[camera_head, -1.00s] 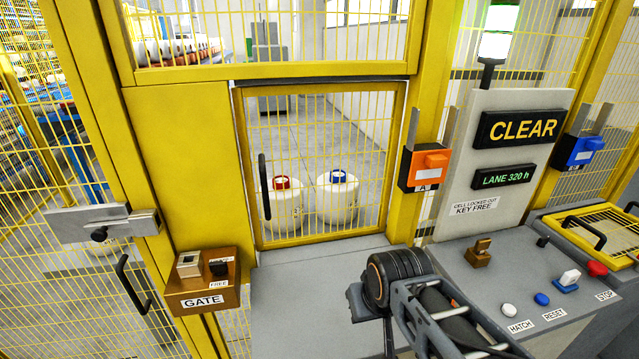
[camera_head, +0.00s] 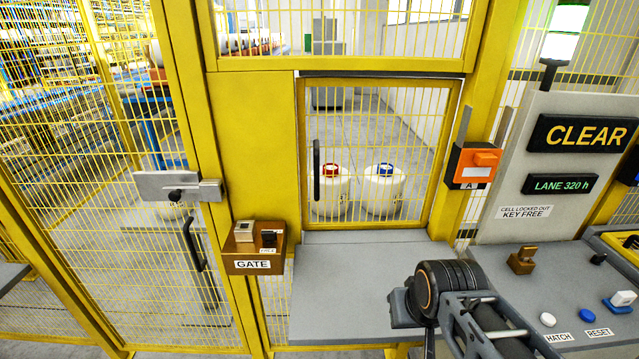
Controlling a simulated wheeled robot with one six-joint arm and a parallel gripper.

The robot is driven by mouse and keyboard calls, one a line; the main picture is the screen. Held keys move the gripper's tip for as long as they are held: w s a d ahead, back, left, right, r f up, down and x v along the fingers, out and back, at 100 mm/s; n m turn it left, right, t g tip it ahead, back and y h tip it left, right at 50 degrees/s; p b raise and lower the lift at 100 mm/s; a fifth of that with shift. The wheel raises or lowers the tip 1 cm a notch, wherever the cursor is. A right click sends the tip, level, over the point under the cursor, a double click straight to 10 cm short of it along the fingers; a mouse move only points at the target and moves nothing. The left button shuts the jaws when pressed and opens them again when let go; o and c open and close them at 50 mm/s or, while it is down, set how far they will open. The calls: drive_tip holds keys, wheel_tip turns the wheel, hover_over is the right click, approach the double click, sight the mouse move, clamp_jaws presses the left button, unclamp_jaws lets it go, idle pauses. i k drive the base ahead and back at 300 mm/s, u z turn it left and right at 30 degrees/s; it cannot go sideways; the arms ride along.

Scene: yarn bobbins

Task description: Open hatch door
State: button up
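The hatch door (camera_head: 376,123) is a yellow-framed mesh panel above a grey shelf, and it looks shut. Its black vertical handle (camera_head: 316,171) is on the left side of the door. My arm reaches in from the bottom right, with a dark round joint in front of the shelf. My gripper's fingers cannot be made out; the arm's end is apart from the door and to the lower right of the handle. A white button labelled HATCH (camera_head: 547,320) is on the grey console.
The grey shelf (camera_head: 340,275) in front of the door is bare. An orange switch box (camera_head: 473,164) is on the post right of the door. A brown GATE box (camera_head: 252,250) juts out at left. The console (camera_head: 480,262) fills the lower right. Two white drums (camera_head: 384,192) stand behind the mesh.

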sight(454, 85)
drive_tip(key=z, duration=0.4)
drive_tip(key=i, duration=0.45)
drive_tip(key=u, duration=2.35)
